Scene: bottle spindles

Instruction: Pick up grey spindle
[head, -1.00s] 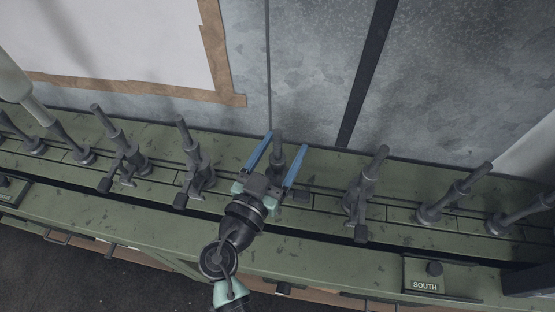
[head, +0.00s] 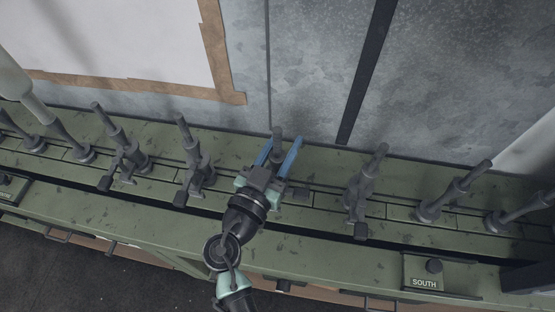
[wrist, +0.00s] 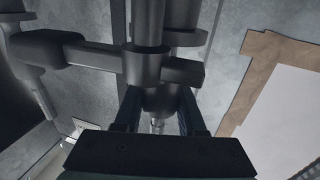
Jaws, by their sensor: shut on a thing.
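The grey spindle (head: 277,134) stands upright on the green bench, between my blue fingers in the head view. My gripper (head: 279,150) has its fingers closed on both sides of the spindle. In the wrist view the grey spindle (wrist: 150,62) rises close in front, with a crosspiece reaching out to both sides. The dark fingers of my gripper (wrist: 158,110) press in from left and right on its shaft. The spindle's lower part is hidden behind my gripper in the head view.
Other similar grey spindles stand along the green bench (head: 330,200), one left (head: 192,165) and one right (head: 362,190) of my gripper. A box marked SOUTH (head: 424,283) is at the front right. A grey metal wall (head: 320,60) rises close behind.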

